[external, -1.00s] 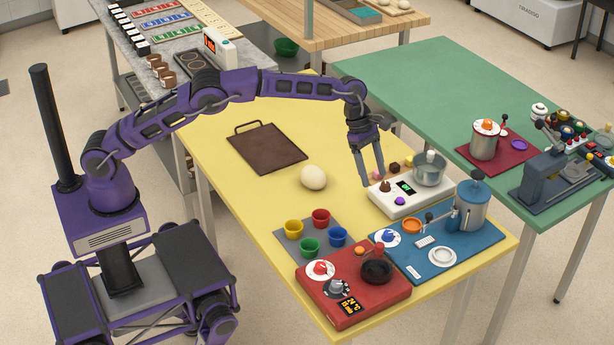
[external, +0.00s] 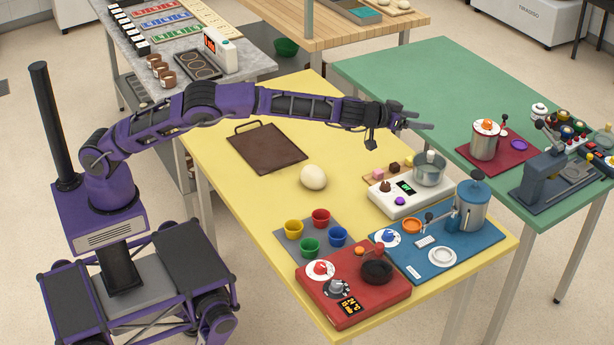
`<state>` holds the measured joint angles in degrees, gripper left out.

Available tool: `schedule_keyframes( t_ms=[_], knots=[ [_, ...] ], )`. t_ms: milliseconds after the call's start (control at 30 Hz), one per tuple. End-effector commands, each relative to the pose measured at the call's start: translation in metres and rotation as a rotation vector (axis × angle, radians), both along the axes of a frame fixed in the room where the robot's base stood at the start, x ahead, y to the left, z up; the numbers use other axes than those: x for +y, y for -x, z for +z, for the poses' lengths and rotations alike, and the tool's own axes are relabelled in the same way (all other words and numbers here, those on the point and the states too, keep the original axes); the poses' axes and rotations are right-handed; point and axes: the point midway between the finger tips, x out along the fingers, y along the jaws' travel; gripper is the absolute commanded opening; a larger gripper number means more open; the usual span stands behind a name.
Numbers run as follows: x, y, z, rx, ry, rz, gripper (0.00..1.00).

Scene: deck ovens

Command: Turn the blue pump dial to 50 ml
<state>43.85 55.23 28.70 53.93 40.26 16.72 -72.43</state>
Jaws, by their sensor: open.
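The blue pump dial (external: 388,238) is a blue knob on a white round plate, at the left end of a blue base (external: 436,259). Its marks are too small to read. My gripper (external: 428,122) is open and empty. It is raised above the table's far side, pointing right, well apart from the dial.
A white scale (external: 395,200) with a metal pot (external: 430,170) stands behind the pump base. A red unit (external: 353,287) with a black bowl is in front of it. Coloured cups (external: 321,217), a white egg-like ball (external: 313,177) and a brown board (external: 267,148) lie to the left.

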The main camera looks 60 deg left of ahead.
Motion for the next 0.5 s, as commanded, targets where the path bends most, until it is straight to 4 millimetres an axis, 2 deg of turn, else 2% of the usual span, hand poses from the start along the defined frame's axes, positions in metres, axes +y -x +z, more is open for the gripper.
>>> schedule_keyframes(
  t_ms=[33,100,233,300,400,500],
  knots=[
    [-0.02,0.003,0.01,-0.065,-0.149,-0.12,0.7],
    [-0.049,0.01,0.02,-0.157,-0.378,-0.295,0.7],
    [-0.101,0.037,0.02,-0.303,-0.808,-0.629,0.7],
    [-0.124,0.057,0.01,-0.369,-1.039,-0.811,0.7],
    [-0.145,0.089,-0.015,-0.442,-1.362,-1.082,0.7],
    [-0.148,0.122,-0.046,-0.486,-1.67,-1.366,0.7]
  ],
)
